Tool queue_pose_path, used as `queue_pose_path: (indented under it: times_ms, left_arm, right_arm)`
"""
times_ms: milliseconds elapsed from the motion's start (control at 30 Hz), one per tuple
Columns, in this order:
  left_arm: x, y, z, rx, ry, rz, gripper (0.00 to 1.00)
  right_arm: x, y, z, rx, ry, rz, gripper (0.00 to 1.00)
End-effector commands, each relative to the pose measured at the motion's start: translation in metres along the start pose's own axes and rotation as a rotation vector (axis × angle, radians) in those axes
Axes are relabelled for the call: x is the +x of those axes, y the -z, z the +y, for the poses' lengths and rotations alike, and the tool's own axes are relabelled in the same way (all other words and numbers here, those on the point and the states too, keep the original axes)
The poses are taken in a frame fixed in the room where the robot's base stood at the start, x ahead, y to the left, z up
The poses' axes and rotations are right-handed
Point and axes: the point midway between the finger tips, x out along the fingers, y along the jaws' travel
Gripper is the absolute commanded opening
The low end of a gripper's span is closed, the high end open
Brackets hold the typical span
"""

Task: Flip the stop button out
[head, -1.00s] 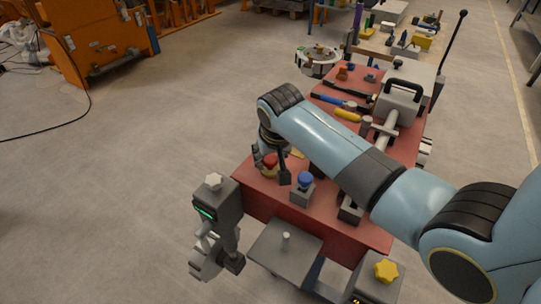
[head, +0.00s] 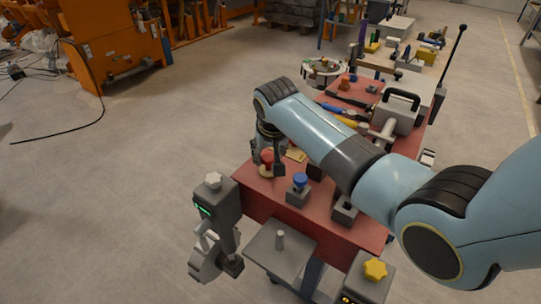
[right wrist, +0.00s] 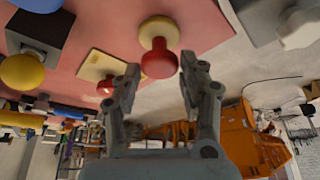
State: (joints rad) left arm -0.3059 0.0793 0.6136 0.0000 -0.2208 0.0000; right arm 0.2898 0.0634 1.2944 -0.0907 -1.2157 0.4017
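The stop button is a red mushroom knob (head: 267,156) on a yellowish base at the near left corner of the red bench top. In the right wrist view the red knob (right wrist: 158,62) stands out from its round pale yellow base (right wrist: 160,29). My right gripper (head: 267,163) is at the button, with its fingers around it in the head view. In the right wrist view my right gripper (right wrist: 160,68) is open, and the knob shows between its fingertips with gaps on both sides. I cannot tell whether either finger touches it. My left gripper is not in view.
A blue knob on a grey block (head: 299,186) stands right of the button. A cream plate (right wrist: 97,66) lies beside it. A grey device with a white star knob (head: 213,181) stands at the bench's near left. Tools (head: 340,110) lie farther back.

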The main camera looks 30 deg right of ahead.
Motion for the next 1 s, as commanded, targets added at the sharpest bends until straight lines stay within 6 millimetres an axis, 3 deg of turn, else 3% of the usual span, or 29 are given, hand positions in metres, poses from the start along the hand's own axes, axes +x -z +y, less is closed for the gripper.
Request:
queue_pose_path:
  times_ms: [33,133,200,333,400,533,1000]
  left_arm:
    - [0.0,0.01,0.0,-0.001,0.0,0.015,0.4]
    - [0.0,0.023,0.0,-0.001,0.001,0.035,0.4]
    - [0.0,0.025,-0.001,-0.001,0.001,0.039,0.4]
    - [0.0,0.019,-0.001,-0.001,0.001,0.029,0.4]
    - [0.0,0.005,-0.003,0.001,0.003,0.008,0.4]
    - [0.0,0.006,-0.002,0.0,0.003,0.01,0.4]
    - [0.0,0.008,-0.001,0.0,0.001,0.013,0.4]
  right_arm:
    - [0.0,0.0,0.0,0.0,0.0,0.0,0.5]
    - [0.0,-0.001,0.0,0.0,0.0,-0.001,0.62]
    - [0.0,-0.001,0.0,0.0,0.0,-0.002,0.62]
    - [0.001,-0.001,0.0,0.0,0.0,-0.003,0.62]
    - [0.0,-0.001,0.0,0.0,0.0,-0.003,0.62]
    - [-0.009,-0.001,0.0,0.0,0.001,-0.002,0.62]
    - [-0.103,-0.001,-0.001,0.0,0.001,-0.002,0.62]
